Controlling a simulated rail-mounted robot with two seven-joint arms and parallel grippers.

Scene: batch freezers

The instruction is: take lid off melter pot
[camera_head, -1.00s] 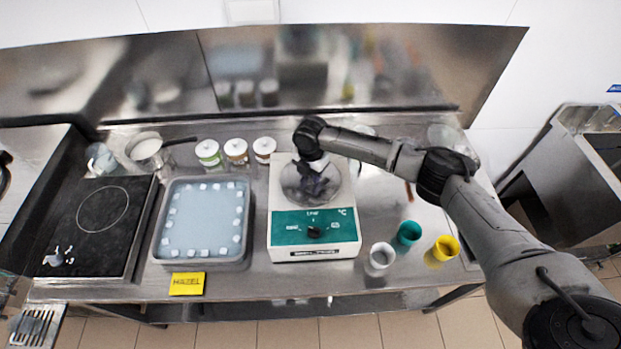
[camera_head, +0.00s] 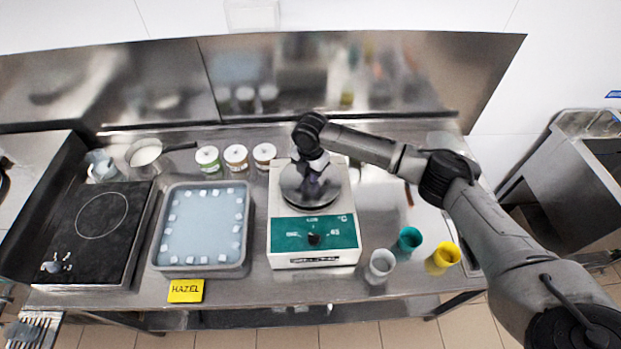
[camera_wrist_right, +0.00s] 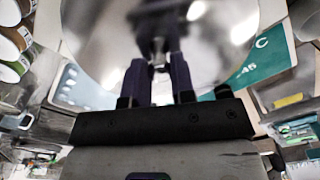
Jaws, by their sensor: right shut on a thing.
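The melter pot (camera_head: 283,222) is a pale box with a green front panel and a dark knob, standing mid-counter. Its round shiny metal lid (camera_head: 338,196) shows at the top of the pot; it also fills the upper part of the right wrist view (camera_wrist_right: 100,50). My right gripper (camera_head: 312,180) reaches down from above onto the middle of the lid. In the wrist view its fingers (camera_wrist_right: 160,70) are shut on the lid's small knob, which they partly hide. I cannot tell whether the lid is clear of the pot. My left gripper is not in view.
A tray of water with white cubes (camera_head: 159,232) stands left of the pot, a hotplate (camera_head: 88,245) beyond it. Several lidded jars (camera_head: 236,156) stand behind. White (camera_head: 380,266), green (camera_head: 407,242) and yellow (camera_head: 443,258) cups stand front right. A yellow HAZEL sign (camera_head: 186,291) is at the front edge.

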